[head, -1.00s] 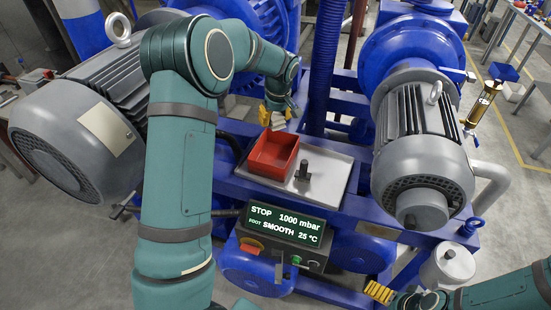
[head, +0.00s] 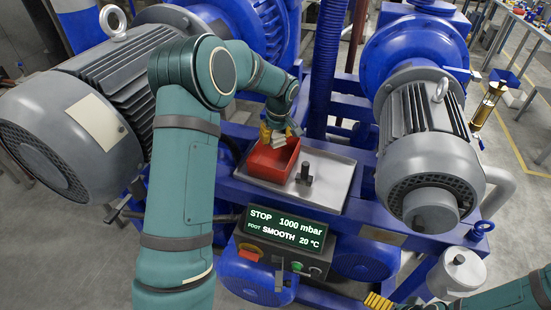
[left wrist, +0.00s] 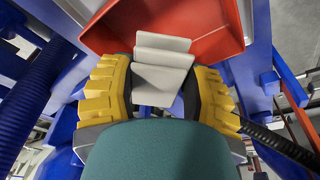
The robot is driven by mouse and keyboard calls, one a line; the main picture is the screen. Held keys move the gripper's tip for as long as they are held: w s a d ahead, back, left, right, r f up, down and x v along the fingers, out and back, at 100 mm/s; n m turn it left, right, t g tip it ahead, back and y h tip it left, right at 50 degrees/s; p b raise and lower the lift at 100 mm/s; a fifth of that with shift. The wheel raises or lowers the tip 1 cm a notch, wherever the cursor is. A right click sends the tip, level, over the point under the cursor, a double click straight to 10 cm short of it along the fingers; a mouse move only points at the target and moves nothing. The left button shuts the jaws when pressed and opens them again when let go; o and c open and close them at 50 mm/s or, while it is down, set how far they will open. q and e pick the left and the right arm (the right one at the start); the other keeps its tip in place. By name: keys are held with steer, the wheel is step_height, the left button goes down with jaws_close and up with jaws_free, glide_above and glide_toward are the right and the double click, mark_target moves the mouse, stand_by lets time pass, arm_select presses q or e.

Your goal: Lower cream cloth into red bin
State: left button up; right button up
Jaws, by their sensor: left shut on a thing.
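The red bin (head: 262,168) is an open box on a grey metal plate. My left gripper (head: 273,135) is over the bin's back part, its yellow fingers shut on the folded cream cloth (head: 280,143). The cloth hangs from the fingertips at the bin's opening; whether it touches the floor of the bin is unclear. In the left wrist view the pale, layered cloth (left wrist: 163,60) sits between the two yellow fingers (left wrist: 160,85), with the red bin (left wrist: 215,25) behind it. My right gripper (head: 379,301) is cut off at the bottom edge, its opening hidden.
A dark knob (head: 304,172) stands on the metal plate (head: 328,178) right of the bin. A lit control panel (head: 285,236) is in front. Large grey motors flank the plate at left (head: 75,130) and right (head: 427,150). A blue ribbed hose (head: 326,70) rises behind.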

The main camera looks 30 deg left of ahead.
mark_target(278, 138)
arm_select(q)
steer(key=shift+f, duration=0.15)
steer(key=shift+s+d+b+x, duration=0.1)
steer(key=shift+d+b+x, duration=0.05)
steer(key=shift+b+x, duration=0.55)
steer(key=shift+s+d+b+x, duration=0.15)
steer(key=shift+b+x, duration=0.4)
steer(key=shift+x, duration=0.3)
steer(key=shift+s+d+b+x, duration=0.1)
steer(key=shift+d+b+x, duration=0.05)
steer(key=shift+b+x, duration=0.55)
steer(key=shift+s+d+b+x, duration=0.15)
steer(key=shift+b+x, duration=0.4)
steer(key=shift+x, duration=0.3)
steer(key=shift+s+d+b+x, duration=0.1)
steer(key=shift+d+b+x, duration=0.1)
steer(key=shift+b+x, duration=0.55)
steer(key=shift+s+d+b+x, duration=0.15)
steer(key=shift+b+x, duration=0.25)
steer(key=shift+x, duration=0.6)
stand_by(0.7)
steer(key=shift+w+f, duration=0.1)
steer(key=shift+f, duration=0.05)
steer(key=o, duration=1.3)
steer(key=v, duration=1.2)
steer(key=shift+a, duration=0.1)
